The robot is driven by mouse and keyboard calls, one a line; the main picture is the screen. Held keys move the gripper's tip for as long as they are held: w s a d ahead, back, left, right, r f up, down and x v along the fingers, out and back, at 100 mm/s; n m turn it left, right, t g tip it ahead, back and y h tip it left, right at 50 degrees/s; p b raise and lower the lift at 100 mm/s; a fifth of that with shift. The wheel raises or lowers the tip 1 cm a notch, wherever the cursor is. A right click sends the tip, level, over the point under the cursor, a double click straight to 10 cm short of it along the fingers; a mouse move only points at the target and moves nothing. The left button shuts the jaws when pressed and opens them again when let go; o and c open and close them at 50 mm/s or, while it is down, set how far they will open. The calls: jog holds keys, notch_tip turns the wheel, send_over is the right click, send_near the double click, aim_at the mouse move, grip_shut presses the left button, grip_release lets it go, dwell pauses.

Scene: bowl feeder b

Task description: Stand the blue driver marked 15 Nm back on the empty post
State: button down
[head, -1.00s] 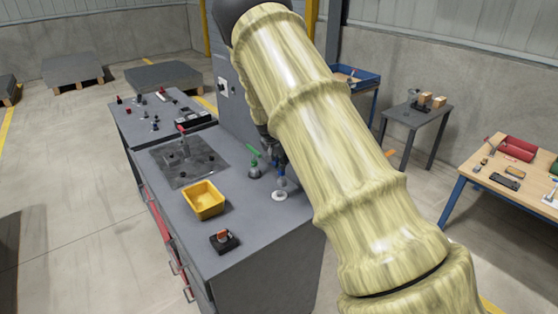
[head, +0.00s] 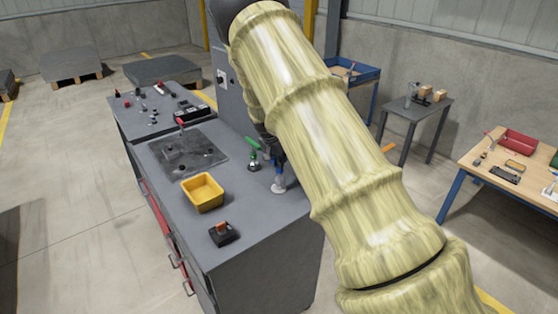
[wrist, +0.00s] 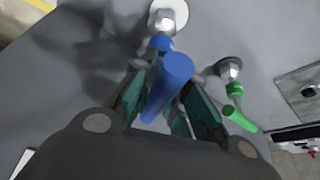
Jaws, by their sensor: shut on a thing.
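The blue driver (wrist: 169,80) is between the fingers of my gripper (wrist: 158,92), which is shut on it. In the wrist view its blue collar and silver lower part are in line with the round white base (wrist: 181,10) of a post. In the head view the driver (head: 279,181) looks upright, its lower end over the white base (head: 280,190). I cannot tell whether it is fully seated. The 15 Nm marking is not readable. My gripper (head: 275,158) is partly hidden behind my arm in the head view.
A green driver (wrist: 236,112) stands on a neighbouring post close by; it also shows in the head view (head: 253,160). A yellow bin (head: 203,193) and a small black block with an orange top (head: 222,233) are on the grey bench (head: 255,222). The bench front is clear.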

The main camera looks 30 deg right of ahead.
jog(key=shift+w+f+t+b, duration=0.4)
jog(key=shift+w+t+b, duration=0.15)
jog(key=shift+b, duration=0.45)
dwell(0.7)
jog(key=shift+s, duration=0.5)
dwell(0.7)
jog(key=shift+f+b, duration=0.65)
jog(key=shift+f, duration=0.45)
dwell(1.9)
jog(key=c, duration=1.3)
grip_release()
jog(key=v, duration=1.2)
jog(key=shift+a, duration=0.15)
